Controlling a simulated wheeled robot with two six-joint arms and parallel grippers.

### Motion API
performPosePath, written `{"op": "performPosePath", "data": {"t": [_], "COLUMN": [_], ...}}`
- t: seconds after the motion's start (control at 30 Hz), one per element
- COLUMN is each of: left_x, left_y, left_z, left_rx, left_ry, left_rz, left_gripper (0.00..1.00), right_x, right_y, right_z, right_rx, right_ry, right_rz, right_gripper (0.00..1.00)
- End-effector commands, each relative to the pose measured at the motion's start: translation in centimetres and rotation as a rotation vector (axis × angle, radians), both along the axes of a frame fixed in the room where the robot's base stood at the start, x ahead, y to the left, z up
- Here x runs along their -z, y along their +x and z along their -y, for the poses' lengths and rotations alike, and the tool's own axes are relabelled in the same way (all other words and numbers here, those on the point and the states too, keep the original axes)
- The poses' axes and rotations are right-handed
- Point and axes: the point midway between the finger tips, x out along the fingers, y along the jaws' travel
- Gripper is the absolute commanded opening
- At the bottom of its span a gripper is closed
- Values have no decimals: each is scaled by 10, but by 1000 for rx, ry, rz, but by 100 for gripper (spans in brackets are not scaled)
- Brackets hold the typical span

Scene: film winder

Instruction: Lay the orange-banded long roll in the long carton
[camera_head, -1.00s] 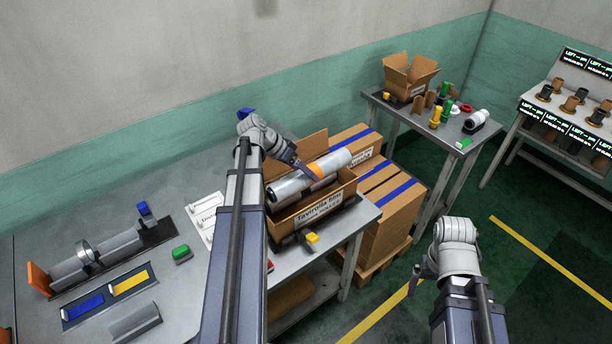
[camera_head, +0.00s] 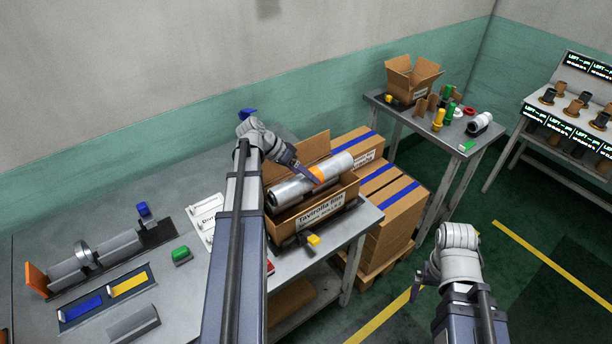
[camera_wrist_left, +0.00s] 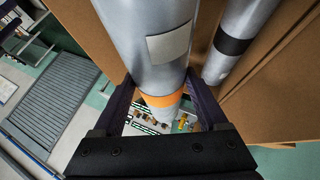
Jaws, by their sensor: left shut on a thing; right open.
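The orange-banded long roll (camera_head: 293,191) is silver-grey, with its orange band (camera_head: 317,173) near the middle. It lies lengthwise at the mouth of the open long carton (camera_head: 320,213), its top above the front wall. I cannot tell whether it touches the carton's floor. My left gripper (camera_head: 312,177) is shut on the roll by the band. In the left wrist view, the roll (camera_wrist_left: 143,45) is between the fingers, and a black-banded silver roll (camera_wrist_left: 239,35) is beside it in the carton. My right gripper (camera_head: 418,290) is open and empty over the floor, away from the table.
A yellow-topped clamp (camera_head: 313,240) sits before the carton. Closed cartons with blue tape (camera_head: 390,200) are stacked right of the table. A second table (camera_head: 455,140) holds a small open box (camera_head: 411,78).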

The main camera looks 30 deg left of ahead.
Motion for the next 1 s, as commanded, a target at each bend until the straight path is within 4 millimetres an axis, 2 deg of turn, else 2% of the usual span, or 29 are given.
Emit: {"op": "performPosePath", "data": {"t": [0.2,1.0], "left_x": [17,64], "left_y": [0,0], "left_z": [0,0], "left_rx": [0,0], "left_ry": [-1,-1], "left_rz": [1,1], "left_gripper": [0,0], "right_x": [17,64], "right_y": [0,0], "right_z": [0,0], "right_rx": [0,0], "right_ry": [0,0], "right_rz": [0,0], "right_gripper": [92,92]}}
